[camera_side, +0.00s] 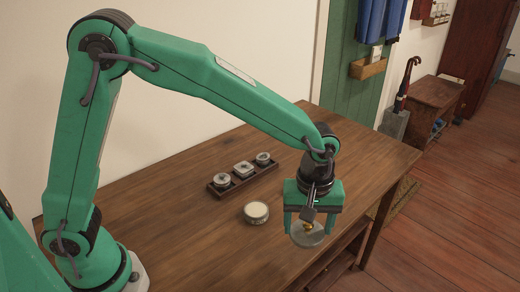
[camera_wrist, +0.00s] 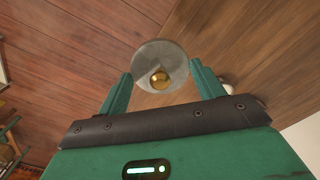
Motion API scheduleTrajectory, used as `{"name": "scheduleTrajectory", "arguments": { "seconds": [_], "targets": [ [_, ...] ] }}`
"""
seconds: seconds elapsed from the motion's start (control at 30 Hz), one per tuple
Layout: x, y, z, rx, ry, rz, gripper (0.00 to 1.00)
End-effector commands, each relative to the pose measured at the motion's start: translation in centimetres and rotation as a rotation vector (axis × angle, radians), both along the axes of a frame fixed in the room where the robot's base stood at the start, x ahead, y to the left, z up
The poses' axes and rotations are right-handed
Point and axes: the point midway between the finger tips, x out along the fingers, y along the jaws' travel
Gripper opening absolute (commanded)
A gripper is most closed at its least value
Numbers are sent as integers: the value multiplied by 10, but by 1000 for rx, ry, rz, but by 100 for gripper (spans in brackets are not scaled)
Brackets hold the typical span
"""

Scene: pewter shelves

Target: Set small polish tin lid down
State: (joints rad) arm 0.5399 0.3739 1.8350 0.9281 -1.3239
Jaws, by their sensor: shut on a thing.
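The small polish tin lid is a round grey disc with a brass knob, seen in the side view (camera_side: 308,239) and the wrist view (camera_wrist: 150,52). My gripper, in the side view (camera_side: 307,229) and the wrist view (camera_wrist: 160,77), is shut on the lid, with one finger at each side of its rim. The lid hangs near the table's right front edge; its exact height is hard to tell. A round tin with a pale top (camera_side: 256,211) stands on the table, left of my gripper and apart from it.
A dark narrow tray (camera_side: 218,191) with three small containers lies behind the tin. The wooden table (camera_side: 170,222) has bare room left of the tin and right of the tray. Beyond the table's edge is plank floor (camera_side: 452,210). A small side table (camera_side: 436,98) stands far off.

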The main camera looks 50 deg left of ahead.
Motion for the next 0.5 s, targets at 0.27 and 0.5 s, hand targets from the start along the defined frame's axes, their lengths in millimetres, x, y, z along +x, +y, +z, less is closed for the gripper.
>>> {"name": "scheduleTrajectory", "arguments": {
  "seconds": [0.27,0.5],
  "targets": [
    [32,28,-26,1,3,4,37],
    [61,52,-49,1,1,3,37]
  ]
}}
